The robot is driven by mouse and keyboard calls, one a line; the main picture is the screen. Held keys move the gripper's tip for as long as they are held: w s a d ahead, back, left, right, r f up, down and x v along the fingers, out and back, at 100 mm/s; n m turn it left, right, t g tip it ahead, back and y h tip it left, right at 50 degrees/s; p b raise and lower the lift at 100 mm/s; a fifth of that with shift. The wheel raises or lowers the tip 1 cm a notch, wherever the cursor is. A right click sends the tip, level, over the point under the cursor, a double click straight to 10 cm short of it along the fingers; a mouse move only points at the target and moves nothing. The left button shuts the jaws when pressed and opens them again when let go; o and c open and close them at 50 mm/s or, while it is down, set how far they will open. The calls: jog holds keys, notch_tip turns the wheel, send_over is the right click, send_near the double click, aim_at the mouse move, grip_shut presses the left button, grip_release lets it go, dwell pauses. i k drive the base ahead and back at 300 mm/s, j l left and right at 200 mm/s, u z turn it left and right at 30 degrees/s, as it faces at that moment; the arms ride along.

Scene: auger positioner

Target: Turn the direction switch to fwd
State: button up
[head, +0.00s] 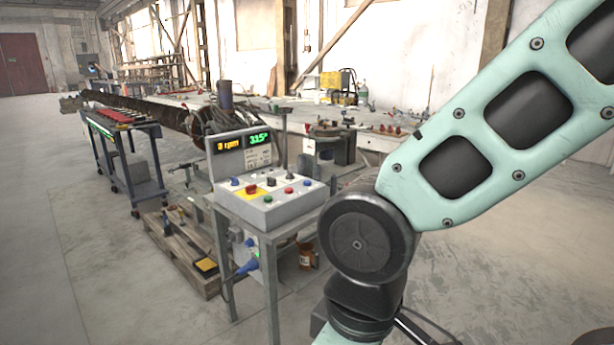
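The control console (268,205) is a light grey box on a metal stand, left of my arm. Its sloped face carries a red button on a yellow plate (252,190), a green button (268,198), a red button (289,190), and several small dark and blue controls. A black knob (272,179) stands near the upper middle of the face. The labels are too small to read, so I cannot tell which control is the direction switch or where it points. My arm crosses the right side of the view, and my gripper is out of frame.
An upright display panel (228,164) behind the controls shows an orange rpm reading and a green angle reading. A wooden pallet (185,252) lies left of the stand. A wheeled cart (136,180) stands farther left. The floor at front left is clear.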

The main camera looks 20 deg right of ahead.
aim_at(271, 182)
jog(key=i+l+u, duration=0.2)
jog(key=i, duration=1.95)
jog(key=j, duration=0.1)
